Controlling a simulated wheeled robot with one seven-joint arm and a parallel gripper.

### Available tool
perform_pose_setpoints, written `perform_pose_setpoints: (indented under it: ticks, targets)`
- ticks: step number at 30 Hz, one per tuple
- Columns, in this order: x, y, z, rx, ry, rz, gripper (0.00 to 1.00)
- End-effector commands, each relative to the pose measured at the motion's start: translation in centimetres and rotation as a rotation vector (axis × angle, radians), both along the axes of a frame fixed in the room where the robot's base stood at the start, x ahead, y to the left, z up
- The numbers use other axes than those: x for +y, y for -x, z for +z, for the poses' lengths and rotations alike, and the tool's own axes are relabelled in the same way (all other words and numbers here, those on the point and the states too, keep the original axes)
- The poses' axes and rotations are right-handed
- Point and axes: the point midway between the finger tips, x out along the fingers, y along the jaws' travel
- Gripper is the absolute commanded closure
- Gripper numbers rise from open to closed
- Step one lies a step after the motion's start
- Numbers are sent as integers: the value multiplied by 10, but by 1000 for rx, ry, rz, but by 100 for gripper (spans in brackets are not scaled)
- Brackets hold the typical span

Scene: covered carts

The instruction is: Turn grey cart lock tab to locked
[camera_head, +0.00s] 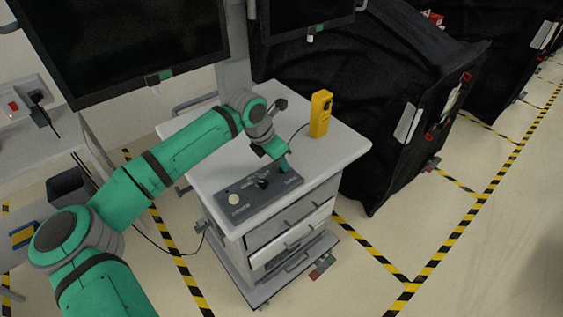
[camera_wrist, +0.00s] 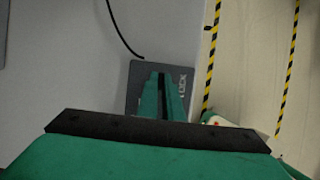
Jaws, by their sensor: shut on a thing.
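The grey cart (camera_head: 340,147) stands in the middle of the head view, with drawers in its front. A dark grey lock panel (camera_head: 270,201) lies on its top, with a round pale button, a black knob and small lettering. My gripper (camera_head: 285,168) points down at the far right end of this panel. In the wrist view the gripper fingers (camera_wrist: 163,100) are close together over the panel (camera_wrist: 137,72), beside the letters "LOCK". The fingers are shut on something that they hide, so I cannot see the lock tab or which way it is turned.
A yellow handheld device (camera_head: 320,114) stands upright on the cart top behind my gripper. A monitor (camera_head: 130,40) hangs at the upper left. Black covered carts (camera_head: 360,90) stand behind and to the right. The floor at right, with yellow-black tape, is clear.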

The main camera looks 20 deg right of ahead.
Motion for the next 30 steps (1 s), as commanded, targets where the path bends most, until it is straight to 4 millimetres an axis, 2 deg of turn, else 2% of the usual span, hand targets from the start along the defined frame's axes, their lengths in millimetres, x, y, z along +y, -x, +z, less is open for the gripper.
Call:
perform_pose_setpoints:
  ticks: [11,12,14,24,30]
  targets:
    - [1,0,1,-1,-1,-6,100]
    - [1,0,1,-1,-1,-6,89]
    - [1,0,1,-1,-1,-6,75]
    - [1,0,2,-2,-1,-5,75]
    - [10,2,23,-4,0,-3,75]
